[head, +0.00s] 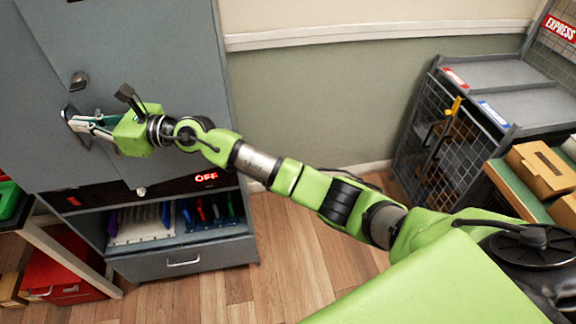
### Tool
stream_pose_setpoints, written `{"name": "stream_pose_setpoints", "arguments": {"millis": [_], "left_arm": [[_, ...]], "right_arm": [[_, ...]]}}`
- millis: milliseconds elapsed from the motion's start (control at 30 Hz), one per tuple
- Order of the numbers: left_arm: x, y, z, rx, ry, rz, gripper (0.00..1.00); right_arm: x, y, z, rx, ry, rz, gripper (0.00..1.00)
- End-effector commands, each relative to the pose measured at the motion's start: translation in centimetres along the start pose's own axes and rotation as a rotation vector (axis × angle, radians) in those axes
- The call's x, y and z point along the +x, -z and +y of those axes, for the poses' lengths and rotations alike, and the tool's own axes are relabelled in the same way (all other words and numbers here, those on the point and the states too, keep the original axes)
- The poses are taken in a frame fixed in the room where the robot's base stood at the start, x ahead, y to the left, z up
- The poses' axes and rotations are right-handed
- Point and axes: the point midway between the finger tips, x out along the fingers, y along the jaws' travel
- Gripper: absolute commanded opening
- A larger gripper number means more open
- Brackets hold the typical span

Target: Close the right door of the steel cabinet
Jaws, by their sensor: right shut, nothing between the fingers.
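The grey steel cabinet (228,110) stands at the left of the head view. Its right door (150,45) shows as a large flat panel with a round knob or lock (79,80). A second panel edge runs along its left side; I cannot tell whether the right door is fully flush. My right gripper (72,118) is shut with nothing held. Its fingertips are at a dark handle plate (68,111) on the cabinet front; contact is unclear. My left gripper is not in view.
Below the doors is a dark panel with a red OFF display (206,176) and an open-fronted bay with a drawer (183,262). A red box (65,280) stands lower left. A wire-mesh rack (430,140) and brown boxes (540,168) stand right. The wood floor (290,240) between is clear.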

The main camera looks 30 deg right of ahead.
Motion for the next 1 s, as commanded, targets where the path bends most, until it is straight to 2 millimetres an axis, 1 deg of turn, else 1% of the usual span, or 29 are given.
{"name": "stream_pose_setpoints", "arguments": {"millis": [33, 100, 400, 1000], "left_arm": [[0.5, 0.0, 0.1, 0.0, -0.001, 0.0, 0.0], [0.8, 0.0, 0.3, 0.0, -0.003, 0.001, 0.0], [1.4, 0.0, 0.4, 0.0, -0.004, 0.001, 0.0], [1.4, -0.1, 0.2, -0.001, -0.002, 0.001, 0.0]], "right_arm": [[0.4, 0.2, -0.4, 0.0, -0.001, 0.0, 0.0], [0.8, 0.1, -0.8, 0.001, -0.002, 0.0, 0.0], [1.7, 0.0, -2.2, 0.001, -0.003, 0.0, 0.0], [1.8, 0.0, -2.4, -0.001, -0.004, 0.0, 0.0]]}}
